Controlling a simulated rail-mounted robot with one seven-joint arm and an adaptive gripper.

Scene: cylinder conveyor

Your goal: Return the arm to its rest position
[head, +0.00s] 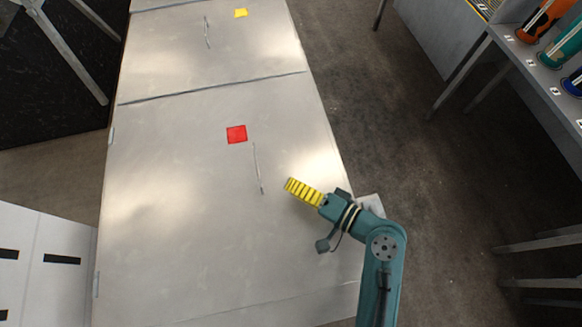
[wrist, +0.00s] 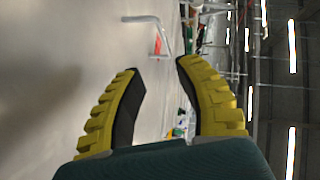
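My gripper (head: 289,185) is at the end of my teal arm, over the right part of the metal table in the head view. It has yellow ribbed fingers with dark inner pads. In the wrist view the two fingers of my gripper (wrist: 157,72) stand apart with a clear gap and nothing between them. The wrist view looks sideways along the table surface, toward a thin metal bar (wrist: 160,28) and a small red patch.
A white panel (head: 45,260) stands at the lower left.

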